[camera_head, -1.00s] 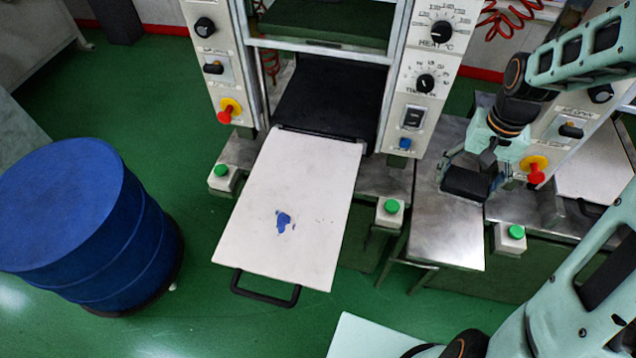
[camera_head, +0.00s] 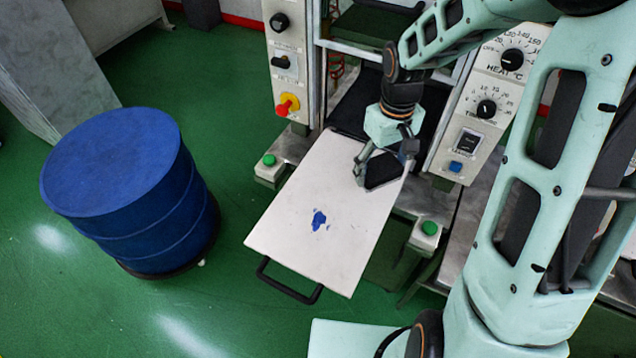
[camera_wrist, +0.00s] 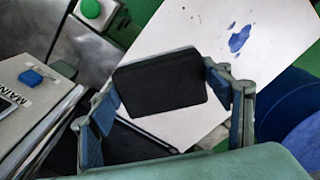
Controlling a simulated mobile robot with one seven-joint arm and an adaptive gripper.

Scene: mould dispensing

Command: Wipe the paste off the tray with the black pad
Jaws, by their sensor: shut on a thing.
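The white tray (camera_head: 290,230) sticks out from the press, with a blue paste patch (camera_head: 319,219) and small specks near its middle. The paste also shows in the wrist view (camera_wrist: 239,38), toward the upper right. My gripper (camera_head: 382,168) is over the back right part of the tray and is shut on the black pad (camera_head: 384,171). In the wrist view the pad (camera_wrist: 160,82) sits between my blue-lined fingers. The pad is apart from the paste. I cannot tell whether it touches the tray.
A blue drum (camera_head: 125,190) stands on the green floor to the left. The press panel with dials (camera_head: 490,100) rises right of my gripper. Green buttons (camera_head: 430,228) flank the tray. A black handle (camera_head: 288,285) is at its front edge.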

